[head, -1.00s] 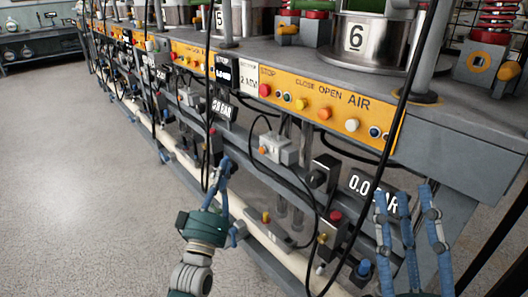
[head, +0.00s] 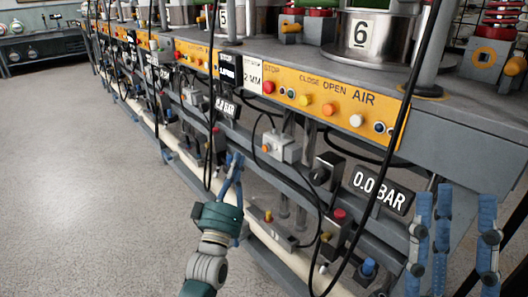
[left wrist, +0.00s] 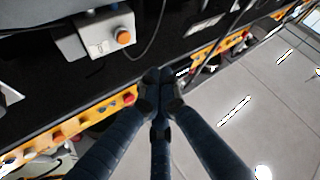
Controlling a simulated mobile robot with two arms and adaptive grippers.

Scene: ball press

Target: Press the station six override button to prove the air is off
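Station six has a metal pot marked 6 (head: 362,36) and an orange panel (head: 313,84) on the bench's front edge. Below the panel, a small pale grey block (head: 284,150) carries an orange button (head: 267,148). It bears no readable label. In the left wrist view the block (left wrist: 96,38) and orange button (left wrist: 123,37) are at upper left. My left gripper (head: 235,158) has its fingers together and empty, left of the button in the head view and apart from it. It also shows in the left wrist view (left wrist: 158,78). My right gripper (head: 453,195) is spread and empty at lower right.
A display (head: 379,188) reads 0.0 BAR. A black box (head: 325,171) and a red-topped valve (head: 339,220) sit below the block. Black hoses loop in front of the rails. The floor (head: 90,180) at left is clear.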

